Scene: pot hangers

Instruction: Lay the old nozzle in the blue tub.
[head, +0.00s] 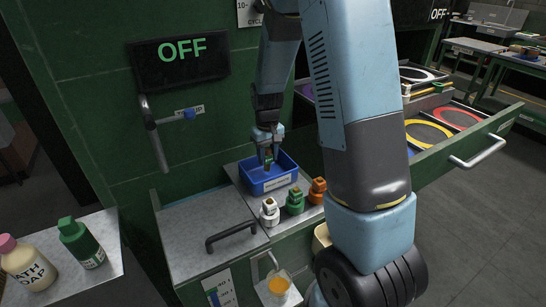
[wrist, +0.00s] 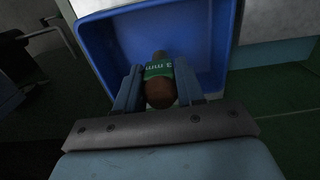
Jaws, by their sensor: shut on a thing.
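The blue tub (head: 252,183) stands on a grey metal counter, with a pale label on its front. It also shows in the wrist view (wrist: 215,40), where its inside looks empty. My gripper (head: 267,153) points down over the tub. In the wrist view my gripper (wrist: 160,88) is shut on the old nozzle (wrist: 158,88), a brown piece with a green band reading "3 mm". The nozzle is within the tub's outline; I cannot tell whether it touches the floor of the tub.
A white nozzle (head: 269,212), a green nozzle (head: 295,202) and an orange nozzle (head: 317,191) stand in a row in front of the tub. A lid with a dark handle (head: 231,234) is at the left. Bottles (head: 82,243) stand at lower left. An open drawer (head: 440,160) is at right.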

